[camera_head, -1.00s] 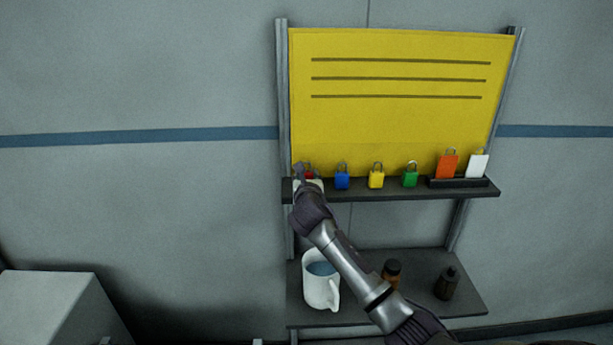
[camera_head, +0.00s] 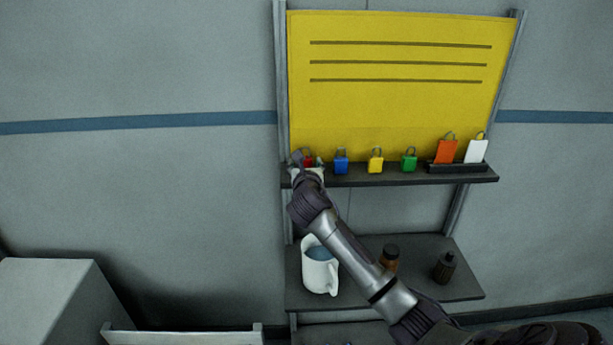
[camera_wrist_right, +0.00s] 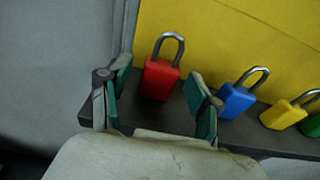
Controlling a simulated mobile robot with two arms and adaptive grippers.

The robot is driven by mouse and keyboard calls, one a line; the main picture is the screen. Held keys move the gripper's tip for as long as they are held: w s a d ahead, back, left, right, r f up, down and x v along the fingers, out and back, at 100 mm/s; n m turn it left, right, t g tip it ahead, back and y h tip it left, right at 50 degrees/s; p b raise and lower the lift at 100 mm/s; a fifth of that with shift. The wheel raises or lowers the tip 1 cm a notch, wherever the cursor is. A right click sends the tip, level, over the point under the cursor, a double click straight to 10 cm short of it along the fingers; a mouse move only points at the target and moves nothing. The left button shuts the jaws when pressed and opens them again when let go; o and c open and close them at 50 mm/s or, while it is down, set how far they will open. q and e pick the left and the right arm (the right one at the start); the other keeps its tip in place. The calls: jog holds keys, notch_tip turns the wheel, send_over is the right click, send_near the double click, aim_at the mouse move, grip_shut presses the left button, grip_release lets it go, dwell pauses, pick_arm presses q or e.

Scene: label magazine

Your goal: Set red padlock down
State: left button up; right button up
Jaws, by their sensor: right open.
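The red padlock (camera_wrist_right: 160,80) stands upright on the dark upper shelf (camera_wrist_right: 150,117), in front of the yellow board. My right gripper (camera_wrist_right: 155,97) is open, with its green-padded fingers on either side of the padlock and gaps showing between pads and padlock. In the head view the right gripper (camera_head: 306,163) is at the left end of the shelf (camera_head: 390,178), and the red padlock (camera_head: 308,161) is partly hidden behind it. My left gripper is in neither view.
Blue (camera_head: 341,165), yellow (camera_head: 375,163) and green (camera_head: 409,163) padlocks stand to the right. Orange (camera_head: 446,152) and white (camera_head: 476,151) tags sit in a holder (camera_head: 458,168). Below, a lower shelf (camera_head: 440,288) holds a white mug (camera_head: 318,276), a brown bottle (camera_head: 388,259) and a dark bottle (camera_head: 444,267).

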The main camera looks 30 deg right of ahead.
jog(key=b+v, duration=0.1)
jog(key=v, duration=0.9)
jog(key=s+a+f+m+y, duration=0.1)
jog(key=a+f+m+y, duration=0.2)
jog(key=a+f+m, duration=0.45)
jog(key=s+a+f+m+y, duration=0.15)
jog(key=a+f+y, duration=0.25)
jog(key=f, duration=0.7)
jog(key=s+a+f+m+g+y, duration=0.15)
jog(key=s+f+m, duration=0.3)
jog(key=f, duration=0.75)
jog(key=s+f+m+g, duration=0.3)
jog(key=s+f, duration=0.2)
jog(key=f, duration=0.6)
jog(key=s+f+m+g, duration=0.5)
jog(key=s+f+m, duration=0.1)
jog(key=s+f, duration=1.2)
jog(key=s+f+m+g, duration=0.1)
jog(key=s+f+m, duration=0.1)
jog(key=s, duration=0.8)
jog(key=s+f+m+g, duration=0.2)
jog(key=s+f, duration=0.3)
jog(key=s, duration=0.6)
jog(key=shift+s+a+m, duration=0.3)
jog(key=shift+a+m, duration=0.1)
jog(key=shift+m, duration=0.05)
